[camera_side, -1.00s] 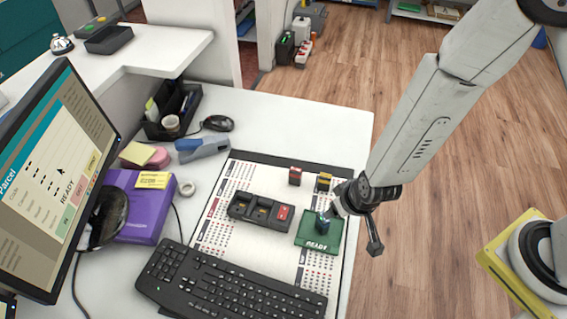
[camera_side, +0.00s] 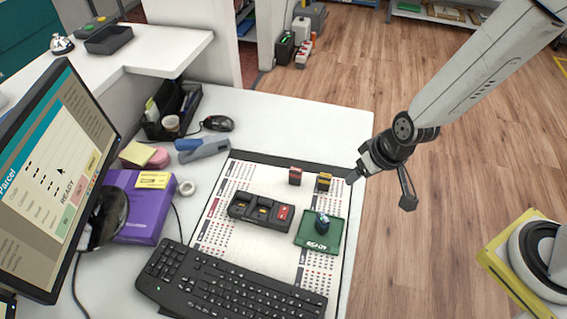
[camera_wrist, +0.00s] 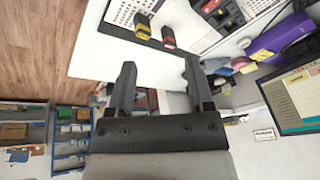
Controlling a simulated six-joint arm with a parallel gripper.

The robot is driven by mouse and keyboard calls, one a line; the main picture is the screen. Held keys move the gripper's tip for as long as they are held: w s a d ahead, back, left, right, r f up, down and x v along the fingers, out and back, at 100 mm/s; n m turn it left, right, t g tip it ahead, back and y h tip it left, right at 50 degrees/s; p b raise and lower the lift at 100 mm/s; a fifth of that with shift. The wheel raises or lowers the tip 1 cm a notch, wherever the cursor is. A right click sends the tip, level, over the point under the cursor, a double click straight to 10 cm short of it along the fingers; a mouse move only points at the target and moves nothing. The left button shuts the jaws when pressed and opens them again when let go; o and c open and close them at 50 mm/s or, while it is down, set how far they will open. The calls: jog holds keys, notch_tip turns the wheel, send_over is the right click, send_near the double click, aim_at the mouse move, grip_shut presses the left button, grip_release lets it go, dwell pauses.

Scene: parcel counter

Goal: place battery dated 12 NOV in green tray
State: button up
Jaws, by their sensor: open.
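A dark blue battery (camera_side: 322,223) stands in the green tray (camera_side: 309,241), which is marked READY. Its date cannot be read. A red and black battery (camera_side: 295,176) and a yellow and black battery (camera_side: 324,182) stand at the far right part of the mat. In the wrist view the yellow battery (camera_wrist: 143,25) and the red battery (camera_wrist: 168,37) show near the top edge. My gripper (camera_side: 358,174) is open and empty, raised near the counter's right edge, apart from the tray and the batteries. Its two fingers (camera_wrist: 158,82) stand wide apart with nothing between them.
A black charger (camera_side: 260,212) with a red end lies left of the tray. A black keyboard (camera_side: 230,283) is in front. A blue and grey stapler (camera_side: 203,149), a tape roll (camera_side: 187,188) and a purple box (camera_side: 140,207) stand left. The counter behind the mat is clear.

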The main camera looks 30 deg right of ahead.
jog(key=s+d+r, duration=0.2)
jog(key=d+r, duration=0.1)
jog(key=d, duration=0.2)
jog(key=s+d+r+g+h, duration=0.1)
jog(key=s+d+r, duration=0.1)
jog(key=d, duration=0.4)
jog(key=shift+d+r, duration=0.3)
jog(key=shift+r, duration=0.6)
